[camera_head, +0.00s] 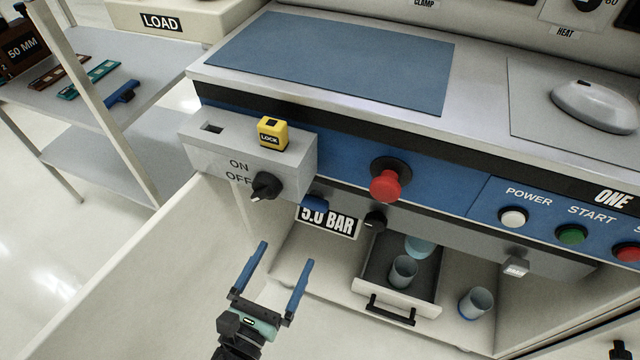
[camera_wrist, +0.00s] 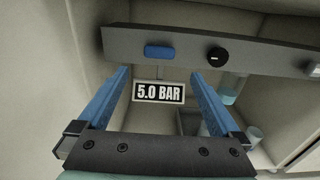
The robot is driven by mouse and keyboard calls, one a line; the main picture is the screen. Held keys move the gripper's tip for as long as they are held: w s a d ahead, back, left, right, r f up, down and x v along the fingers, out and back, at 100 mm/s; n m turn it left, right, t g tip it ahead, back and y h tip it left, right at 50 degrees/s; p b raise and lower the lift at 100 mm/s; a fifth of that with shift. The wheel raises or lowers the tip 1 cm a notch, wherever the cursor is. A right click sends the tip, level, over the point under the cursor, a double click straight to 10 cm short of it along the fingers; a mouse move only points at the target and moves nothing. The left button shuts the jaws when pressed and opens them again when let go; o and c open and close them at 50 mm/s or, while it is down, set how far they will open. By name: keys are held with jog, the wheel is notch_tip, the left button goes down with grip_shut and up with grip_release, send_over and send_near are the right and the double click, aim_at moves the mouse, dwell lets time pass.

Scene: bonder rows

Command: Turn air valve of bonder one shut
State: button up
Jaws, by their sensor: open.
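The bonder labelled ONE (camera_head: 612,198) has a grey bar under its front panel. A blue handle (camera_head: 314,203), which looks like the air valve, sits on this bar by the "5.0 BAR" label (camera_head: 327,220). In the wrist view the blue handle (camera_wrist: 160,51) lies crosswise, beyond the fingertips and above the label (camera_wrist: 159,92). A black knob (camera_wrist: 217,55) is to its right on the same bar. My gripper (camera_head: 285,255) is open and empty, below and apart from the handle. Its two blue fingers frame the label in the wrist view (camera_wrist: 159,73).
A grey box with an ON/OFF rotary switch (camera_head: 265,186) and a yellow LOCK block (camera_head: 272,133) juts out above left. A red stop button (camera_head: 386,184) is at right. An open drawer (camera_head: 400,305) with cups and a cabinet door (camera_head: 150,275) flank my gripper.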

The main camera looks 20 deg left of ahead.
aim_at(311, 206)
jog(key=w+b, duration=0.2)
jog(key=w, duration=0.4)
jog(key=w+b, duration=0.2)
jog(key=w, duration=0.4)
jog(key=shift+w+d, duration=0.2)
jog(key=shift+w, duration=0.2)
jog(key=c, duration=1.2)
jog(key=shift+o, duration=0.2)
